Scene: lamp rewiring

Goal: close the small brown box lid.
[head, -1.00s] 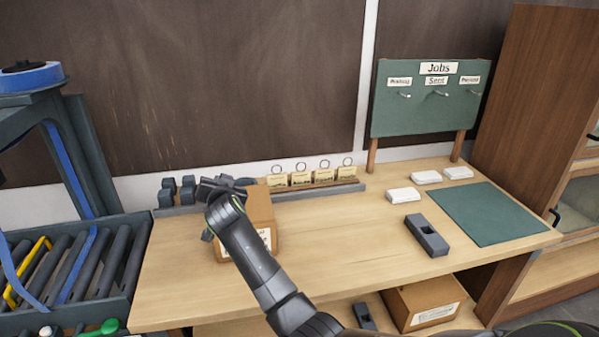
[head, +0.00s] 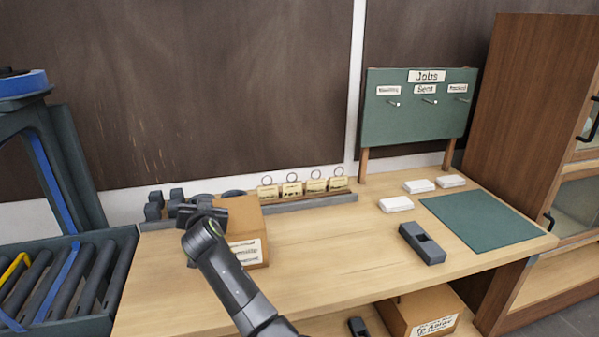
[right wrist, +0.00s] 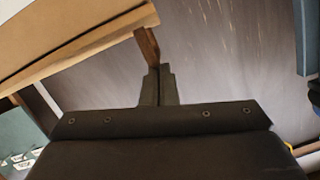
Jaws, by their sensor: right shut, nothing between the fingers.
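The small brown box (head: 252,228) stands at the left of the workbench, with a white label on its front. My right gripper (head: 200,212) is at the box's left side near its top edge, and with the arm it covers part of the box. I cannot tell from the head view how the lid lies. In the right wrist view, the gripper's two dark fingers (right wrist: 158,86) are together and empty. A brown cardboard panel (right wrist: 70,25) with a lighter edge fills the upper left there, close to the fingertips; contact is unclear. My left gripper is not in view.
A row of tagged cards (head: 303,186) stands behind the box. Dark blocks (head: 163,203) sit at the back left. A grey block (head: 422,243), white packets and a green mat (head: 482,218) lie to the right. The bench (head: 330,255) is clear between. A roller conveyor (head: 60,285) is at left.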

